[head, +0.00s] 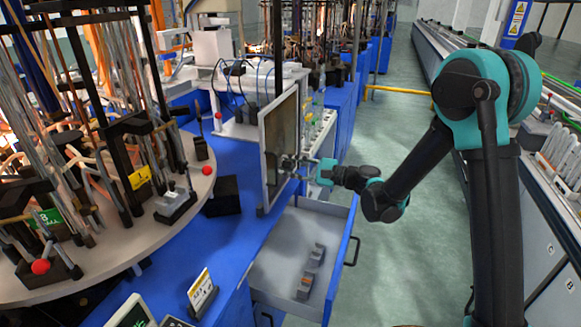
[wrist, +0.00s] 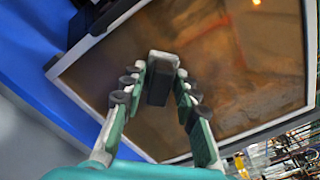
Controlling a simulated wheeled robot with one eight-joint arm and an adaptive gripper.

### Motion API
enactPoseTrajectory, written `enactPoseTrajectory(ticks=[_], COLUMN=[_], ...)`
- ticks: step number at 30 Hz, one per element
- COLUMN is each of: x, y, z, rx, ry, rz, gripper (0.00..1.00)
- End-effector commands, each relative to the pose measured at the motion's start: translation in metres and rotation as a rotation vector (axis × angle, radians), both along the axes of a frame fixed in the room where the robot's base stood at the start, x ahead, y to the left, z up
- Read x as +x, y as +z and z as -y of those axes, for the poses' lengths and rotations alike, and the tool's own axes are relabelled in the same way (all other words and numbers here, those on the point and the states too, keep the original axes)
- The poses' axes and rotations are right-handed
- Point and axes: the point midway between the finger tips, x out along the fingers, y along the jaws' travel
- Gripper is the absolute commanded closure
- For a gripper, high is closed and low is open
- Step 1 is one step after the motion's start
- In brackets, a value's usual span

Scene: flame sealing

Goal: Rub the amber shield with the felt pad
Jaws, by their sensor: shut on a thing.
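The amber shield (head: 283,130) is a brownish see-through panel in a pale frame, standing upright at the edge of the blue bench. In the wrist view the amber shield (wrist: 225,60) fills most of the picture, tilted by the camera angle. My gripper (head: 294,166) reaches its face from the right, at its lower middle. In the wrist view the fingers are closed around a dark grey block, the felt pad (wrist: 160,78), held in front of the amber face. I cannot tell whether the pad touches the panel. The fingers hide the pad's sides.
An open drawer (head: 268,275) with small grey blocks (head: 305,285) lies below the shield. A round table (head: 120,235) with rods and tubes fills the left. A black block (head: 223,197) sits on the blue bench (head: 235,155). The aisle floor (head: 400,130) is clear.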

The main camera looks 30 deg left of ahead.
Motion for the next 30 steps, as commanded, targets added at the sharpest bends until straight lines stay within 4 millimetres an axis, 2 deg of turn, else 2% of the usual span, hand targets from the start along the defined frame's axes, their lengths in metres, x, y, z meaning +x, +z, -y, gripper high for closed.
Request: enactPoseTrajectory(ticks=[14,30], x=[0.002,0.039], y=[0.0,0.0], z=[-0.006,-0.008], rx=[0.001,0.0], ry=[-0.001,0.0], rz=[0.0,0.0], gripper=[0.94,0.94])
